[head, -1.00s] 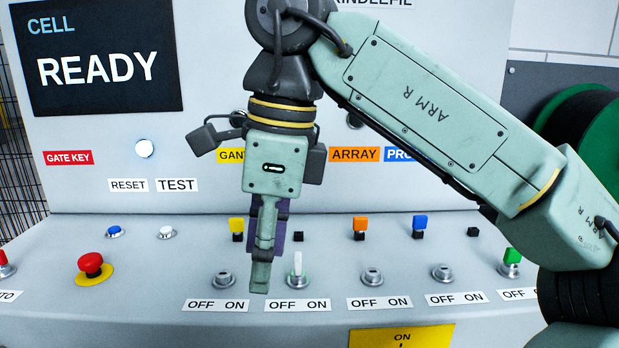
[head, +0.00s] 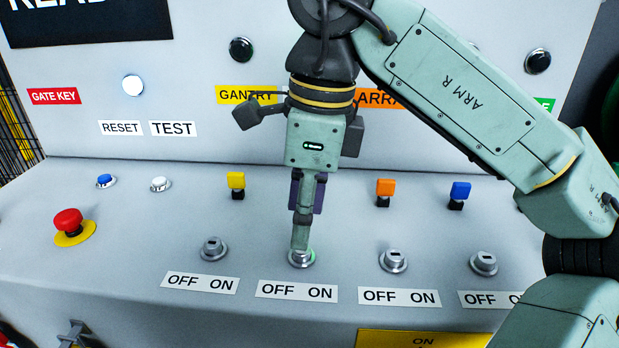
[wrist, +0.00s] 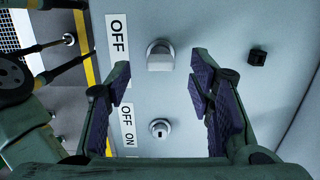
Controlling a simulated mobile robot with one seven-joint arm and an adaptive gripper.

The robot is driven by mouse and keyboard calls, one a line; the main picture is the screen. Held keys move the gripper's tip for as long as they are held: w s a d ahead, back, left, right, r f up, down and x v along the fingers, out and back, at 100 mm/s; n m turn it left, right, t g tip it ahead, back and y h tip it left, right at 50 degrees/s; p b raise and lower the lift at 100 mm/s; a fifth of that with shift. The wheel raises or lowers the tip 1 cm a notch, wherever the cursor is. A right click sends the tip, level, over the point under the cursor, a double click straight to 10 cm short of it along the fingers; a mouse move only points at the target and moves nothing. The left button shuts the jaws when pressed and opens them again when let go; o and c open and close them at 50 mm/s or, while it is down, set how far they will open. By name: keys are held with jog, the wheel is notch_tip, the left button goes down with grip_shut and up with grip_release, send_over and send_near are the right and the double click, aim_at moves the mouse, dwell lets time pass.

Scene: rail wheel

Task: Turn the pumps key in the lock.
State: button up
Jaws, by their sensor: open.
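A pale grey-white key (wrist: 160,62) stands in a lock in the wrist view, its flat head between my fingers. My gripper (wrist: 160,85) is open, with one dark-padded finger on each side of the key and visible gaps to it. In the head view my gripper (head: 301,245) points down at the second lock (head: 301,259) from the left, and its finger hides the key there. An OFF ON label (head: 297,290) lies in front of this lock. I cannot read a pumps label; my arm covers the panel between the GANTRY and ARRAY labels.
An empty lock (head: 214,249) is to the left, and more empty locks (head: 393,261) are to the right. Yellow (head: 236,181), orange (head: 385,188) and blue (head: 460,190) keys stand in holders behind. A red emergency button (head: 69,222) is at the left.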

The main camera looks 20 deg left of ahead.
jog(key=shift+a+f, duration=0.2)
jog(key=shift+f, duration=1.7)
jog(key=shift+c, duration=0.3)
